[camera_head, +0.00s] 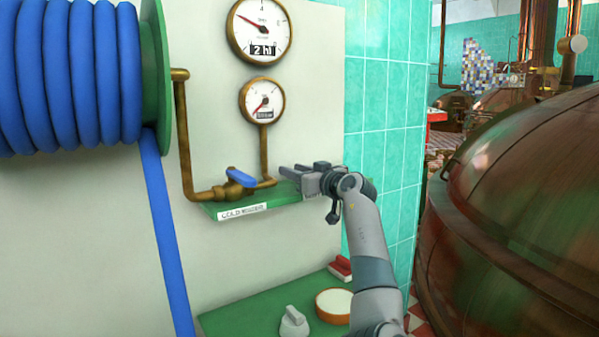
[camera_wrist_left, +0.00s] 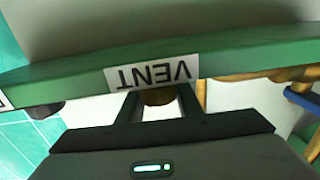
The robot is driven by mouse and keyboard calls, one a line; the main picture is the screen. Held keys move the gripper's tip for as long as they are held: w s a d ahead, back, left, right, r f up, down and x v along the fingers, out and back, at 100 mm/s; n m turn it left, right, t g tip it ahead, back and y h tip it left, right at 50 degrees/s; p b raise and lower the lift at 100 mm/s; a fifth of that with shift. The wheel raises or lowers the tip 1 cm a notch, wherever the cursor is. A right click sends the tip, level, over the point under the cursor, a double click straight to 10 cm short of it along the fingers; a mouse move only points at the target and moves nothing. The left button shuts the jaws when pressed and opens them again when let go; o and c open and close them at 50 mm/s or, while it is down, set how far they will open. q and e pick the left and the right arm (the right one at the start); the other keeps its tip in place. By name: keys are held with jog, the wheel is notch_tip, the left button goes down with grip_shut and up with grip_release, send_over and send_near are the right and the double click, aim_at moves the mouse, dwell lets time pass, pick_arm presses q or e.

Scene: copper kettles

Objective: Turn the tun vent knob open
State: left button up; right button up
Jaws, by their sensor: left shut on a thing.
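My left gripper (camera_head: 290,174) reaches to the right end of the green shelf (camera_head: 228,211) on the wall panel. In the left wrist view its two fingers (camera_wrist_left: 158,100) stand on either side of a small brown, brass-like knob (camera_wrist_left: 158,97), and it is shut on it. The knob sits just beyond a white label reading VENT (camera_wrist_left: 152,73), upside down in that view, on the green shelf edge. In the head view the knob and this label are hidden by my gripper. Which way the knob is turned cannot be told. My right gripper is not in view.
A brass pipe with a blue-handled valve (camera_head: 241,178) is left of my gripper, above a COLD label (camera_head: 242,212). Two gauges (camera_head: 261,100) hang above. A copper vessel (camera_head: 520,190) stands right.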

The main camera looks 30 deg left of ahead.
pick_arm(q)
jog(key=shift+f+g, duration=0.3)
jog(key=shift+s+a+r+n+g+y+b, duration=0.1)
jog(key=shift+s+n+g+y+b, duration=0.15)
jog(key=shift+n+g, duration=0.45)
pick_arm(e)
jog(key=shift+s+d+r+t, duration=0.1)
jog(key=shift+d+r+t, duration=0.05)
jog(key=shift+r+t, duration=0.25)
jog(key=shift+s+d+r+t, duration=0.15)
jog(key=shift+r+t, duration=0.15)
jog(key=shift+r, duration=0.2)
pick_arm(q)
jog(key=shift+g, duration=0.4)
jog(key=shift+s+n+g, duration=0.1)
jog(key=shift+n+g, duration=0.2)
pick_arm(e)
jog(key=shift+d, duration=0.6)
pick_arm(q)
jog(key=shift+s+n+g, duration=0.1)
jog(key=shift+n+g, duration=0.2)
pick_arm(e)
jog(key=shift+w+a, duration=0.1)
pick_arm(q)
jog(key=shift+y, duration=0.25)
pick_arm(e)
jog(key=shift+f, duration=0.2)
